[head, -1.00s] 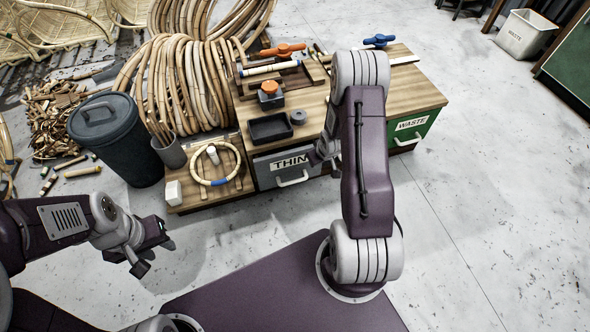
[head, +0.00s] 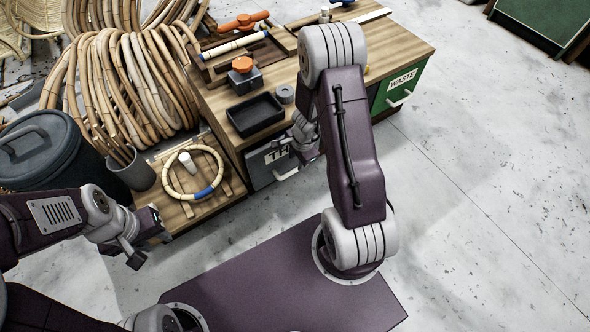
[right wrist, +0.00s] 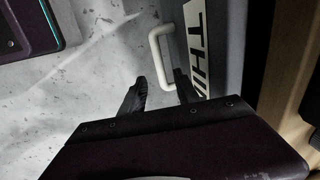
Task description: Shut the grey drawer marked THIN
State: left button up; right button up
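The grey drawer marked THIN (head: 258,174) is in the front of the wooden bench, with a white bar handle (head: 287,174). In the head view my right arm and gripper (head: 304,143) cover part of its label. In the right wrist view the THIN label (right wrist: 196,35) and the handle (right wrist: 154,50) lie just beyond my open right gripper (right wrist: 160,90). I cannot tell how far the drawer stands out. My left gripper (head: 146,240) is open and empty, away from the drawer.
A black tray (head: 256,115), a grey ring (head: 285,94) and an orange-topped block (head: 244,76) are on the bench. A low wooden board with a rattan hoop (head: 170,190) is left of the drawer. A green WASTE drawer (head: 398,88) is at right. Floor at right is clear.

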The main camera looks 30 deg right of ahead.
aim_at(295, 169)
jog(key=f+b, duration=0.1)
jog(key=f, duration=0.1)
jog(key=w+f+b, duration=0.1)
jog(key=f, duration=0.1)
jog(key=f+b, duration=0.2)
jog(key=f, duration=0.1)
jog(key=shift+w+f, duration=0.1)
jog(key=shift+w, duration=0.05)
grip_shut()
dwell(0.7)
dwell(0.4)
